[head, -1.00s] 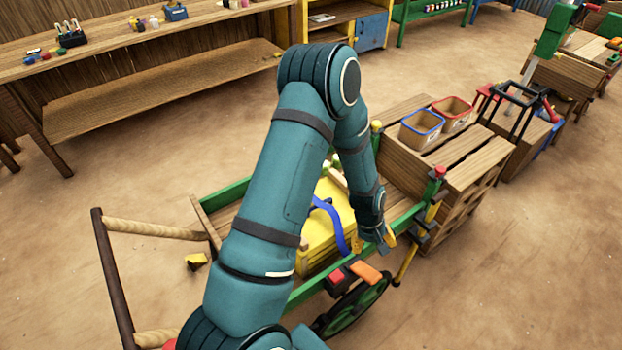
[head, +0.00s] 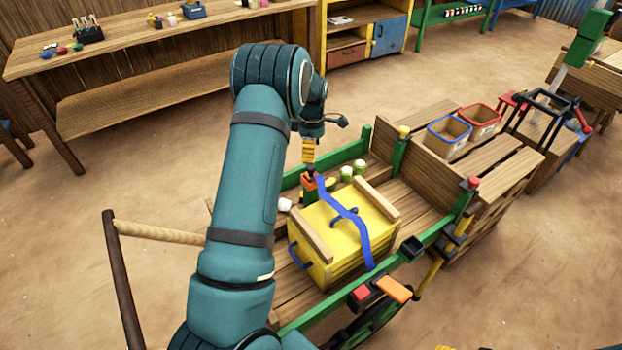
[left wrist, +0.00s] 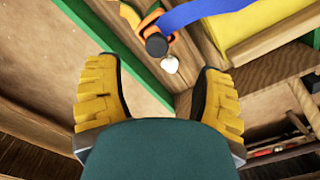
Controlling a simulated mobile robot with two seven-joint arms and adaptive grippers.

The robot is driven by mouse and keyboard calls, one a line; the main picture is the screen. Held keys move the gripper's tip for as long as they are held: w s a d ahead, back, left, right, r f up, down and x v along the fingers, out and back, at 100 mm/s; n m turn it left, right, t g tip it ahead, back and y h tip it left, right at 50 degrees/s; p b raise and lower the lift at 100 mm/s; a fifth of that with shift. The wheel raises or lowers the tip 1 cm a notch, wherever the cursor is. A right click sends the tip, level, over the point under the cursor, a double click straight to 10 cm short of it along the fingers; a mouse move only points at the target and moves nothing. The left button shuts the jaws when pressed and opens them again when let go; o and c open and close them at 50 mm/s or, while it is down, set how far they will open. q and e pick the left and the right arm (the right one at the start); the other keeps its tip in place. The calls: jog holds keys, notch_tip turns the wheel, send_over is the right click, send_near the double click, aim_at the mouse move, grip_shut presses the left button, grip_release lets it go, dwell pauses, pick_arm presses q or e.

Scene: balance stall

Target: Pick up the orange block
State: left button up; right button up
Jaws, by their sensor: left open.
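My left gripper (head: 309,168) is over the cart's far side, apart from this block and pointing down. Below it is an orange piece (head: 309,183) at the end of a blue strap. In the left wrist view my open left gripper (left wrist: 157,66) has nothing between its yellow fingers; the orange piece (left wrist: 150,22) with a dark round end lies beyond the fingertips.
A yellow crate (head: 318,232) with the blue strap (head: 345,212) over it fills the cart's middle. Green jars (head: 353,170) stand behind it. Wooden crates with two bins (head: 448,133) adjoin on the right. The floor at front right is clear.

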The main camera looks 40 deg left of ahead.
aim_at(311, 166)
pick_arm(q)
notch_tip(311, 166, down, 2)
jog(key=shift+f, duration=0.15)
jog(key=f, duration=0.1)
jog(key=f+b, duration=0.1)
jog(key=f, duration=0.1)
jog(key=f+b, duration=0.1)
jog(key=f, duration=0.1)
jog(key=shift+w+a+f, duration=0.1)
jog(key=shift+a, duration=0.15)
grip_shut()
